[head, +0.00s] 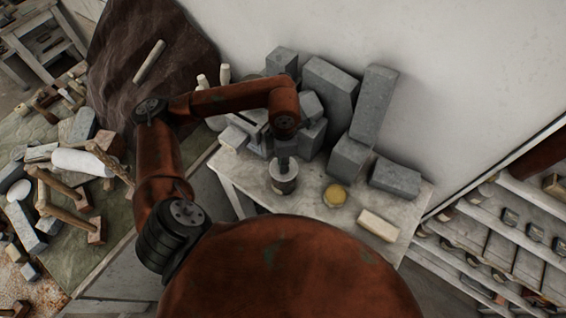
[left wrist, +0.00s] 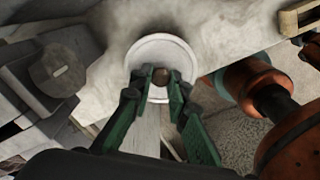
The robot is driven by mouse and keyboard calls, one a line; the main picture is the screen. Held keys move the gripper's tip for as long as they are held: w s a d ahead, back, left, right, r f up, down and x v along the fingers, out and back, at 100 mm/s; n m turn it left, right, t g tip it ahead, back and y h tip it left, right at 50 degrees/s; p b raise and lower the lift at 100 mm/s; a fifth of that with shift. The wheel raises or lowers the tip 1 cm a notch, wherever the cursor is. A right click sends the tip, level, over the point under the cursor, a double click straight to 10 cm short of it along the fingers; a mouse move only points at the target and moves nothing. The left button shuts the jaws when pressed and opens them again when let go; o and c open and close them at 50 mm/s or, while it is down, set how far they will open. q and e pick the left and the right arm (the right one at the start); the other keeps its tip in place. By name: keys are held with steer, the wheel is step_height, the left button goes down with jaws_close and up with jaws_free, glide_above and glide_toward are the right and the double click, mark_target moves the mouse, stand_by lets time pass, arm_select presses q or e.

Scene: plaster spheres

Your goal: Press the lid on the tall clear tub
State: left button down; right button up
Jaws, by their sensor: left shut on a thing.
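My left gripper (head: 284,161) points down over the small table, at a pale round tub (head: 283,184) with a light rim. In the left wrist view, the green fingers of my left gripper (left wrist: 160,88) are shut on a small brown knob-like piece (left wrist: 160,75) in the middle of a white round disc (left wrist: 163,52), which looks like the lid. The disc and the tub line up under the gripper. I cannot tell whether the lid is seated on the rim or just above it. My right gripper is not in view.
A round yellowish container (head: 335,195) stands to the right of the tub. A cream block (head: 378,225) lies on the front right of the table (head: 325,224). Grey stone blocks (head: 371,105) crowd the back against the wall. Shelves (head: 500,235) stand at right.

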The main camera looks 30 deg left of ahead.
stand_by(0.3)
arm_select(q)
steer(key=c, duration=1.8)
jaws_free()
steer(key=shift+o, duration=0.2)
steer(key=o, duration=0.5)
steer(key=shift+c, duration=0.2)
